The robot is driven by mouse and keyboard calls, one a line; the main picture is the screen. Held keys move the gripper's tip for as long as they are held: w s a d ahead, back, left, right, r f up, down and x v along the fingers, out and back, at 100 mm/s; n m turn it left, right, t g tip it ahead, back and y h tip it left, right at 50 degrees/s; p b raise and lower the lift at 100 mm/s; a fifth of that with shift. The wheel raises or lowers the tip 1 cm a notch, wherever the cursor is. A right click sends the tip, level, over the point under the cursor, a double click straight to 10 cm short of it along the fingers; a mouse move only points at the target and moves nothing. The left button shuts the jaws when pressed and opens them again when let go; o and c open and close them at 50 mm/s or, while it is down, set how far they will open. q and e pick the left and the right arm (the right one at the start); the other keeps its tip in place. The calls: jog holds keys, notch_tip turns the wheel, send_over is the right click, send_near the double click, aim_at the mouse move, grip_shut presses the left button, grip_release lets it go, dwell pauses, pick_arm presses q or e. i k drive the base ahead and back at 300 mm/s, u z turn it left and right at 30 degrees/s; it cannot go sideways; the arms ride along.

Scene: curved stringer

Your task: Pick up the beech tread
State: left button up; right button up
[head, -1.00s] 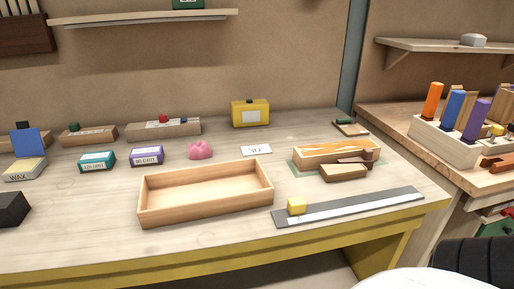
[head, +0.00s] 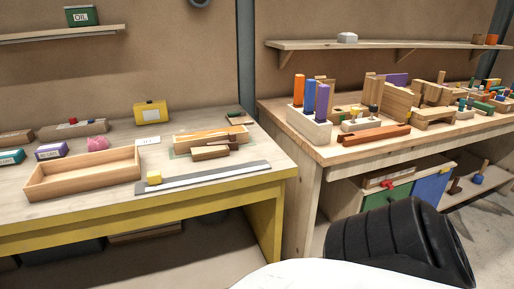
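No piece in view is clearly marked as the beech tread. A small light-brown wood block (head: 210,153) lies at the front of a green mat on the left bench, with a darker piece against it. I cannot tell which of these is the tread. Neither of my grippers is in view.
The right bench holds a rack (head: 309,125) of coloured handles and a reddish-brown bar (head: 374,135). A shelf hangs above.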

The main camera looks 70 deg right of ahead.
aim_at(182, 142)
jog(key=k, duration=0.3)
jog(key=z, duration=1.05)
